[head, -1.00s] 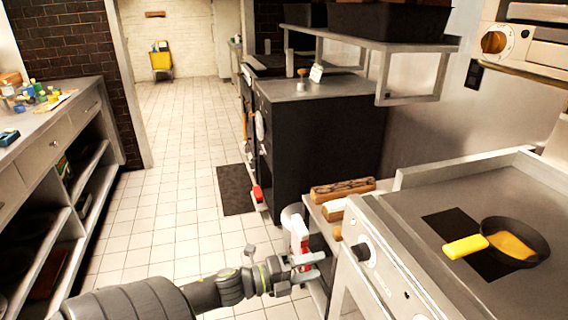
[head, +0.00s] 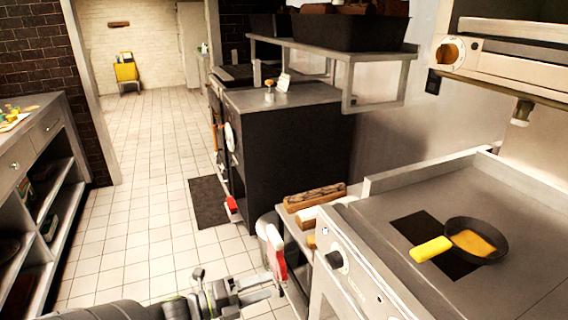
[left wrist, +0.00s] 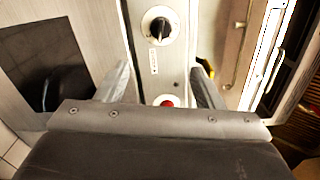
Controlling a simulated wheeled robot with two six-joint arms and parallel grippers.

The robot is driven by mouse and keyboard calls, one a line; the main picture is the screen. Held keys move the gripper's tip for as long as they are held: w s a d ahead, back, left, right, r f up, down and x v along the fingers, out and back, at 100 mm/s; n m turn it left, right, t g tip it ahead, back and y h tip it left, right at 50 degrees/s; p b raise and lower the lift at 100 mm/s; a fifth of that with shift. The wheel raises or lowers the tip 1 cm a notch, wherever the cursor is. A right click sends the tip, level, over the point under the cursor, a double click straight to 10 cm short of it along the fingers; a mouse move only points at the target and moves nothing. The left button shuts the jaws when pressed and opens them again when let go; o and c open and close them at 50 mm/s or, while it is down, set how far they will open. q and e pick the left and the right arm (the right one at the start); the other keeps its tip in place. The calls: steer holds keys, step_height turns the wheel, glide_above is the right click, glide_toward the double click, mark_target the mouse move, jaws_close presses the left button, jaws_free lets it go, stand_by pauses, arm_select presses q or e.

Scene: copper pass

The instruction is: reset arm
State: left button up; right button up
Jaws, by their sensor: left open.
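My left gripper (head: 268,284) is at the bottom of the head view, low over the floor, left of the griddle counter's front. Its jaws are open and nothing shows between them. In the left wrist view its two fingers (left wrist: 160,82) stand apart, with a metal panel, a dark knob (left wrist: 157,25) and a red button (left wrist: 166,101) beyond them. My right gripper is in neither view.
A black pan (head: 476,241) with a yellow handle sits on the griddle counter (head: 530,263). A red and white object (head: 276,256) is close by my left gripper. A shelf unit (head: 45,180) stands at left. The tiled floor (head: 140,200) between is largely clear.

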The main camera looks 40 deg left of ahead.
arm_select(q)
steer(key=a+f+n+g+y+p, duration=0.1)
steer(key=a+f+n+y, duration=0.25)
steer(key=f, duration=0.25)
steer(key=a+f+n+y+p, duration=0.1)
steer(key=a+f+n+y, duration=0.25)
steer(key=f, duration=0.25)
steer(key=s+a+f+n+g+y+p, duration=0.1)
steer(key=s+f+n+g, duration=0.25)
steer(key=f, duration=0.35)
steer(key=s+a+f+n+g+y, duration=0.1)
steer(key=s+f+n+g+y, duration=0.1)
steer(key=s+f+n, duration=0.45)
steer(key=s+d+f+n+g+h+p, duration=0.2)
steer(key=s+d+f+n+g, duration=0.6)
steer(key=s+d+f, duration=0.9)
steer(key=shift+s+d+f+g, duration=0.45)
steer(key=shift+s+f, duration=0.15)
steer(key=shift+f, duration=0.15)
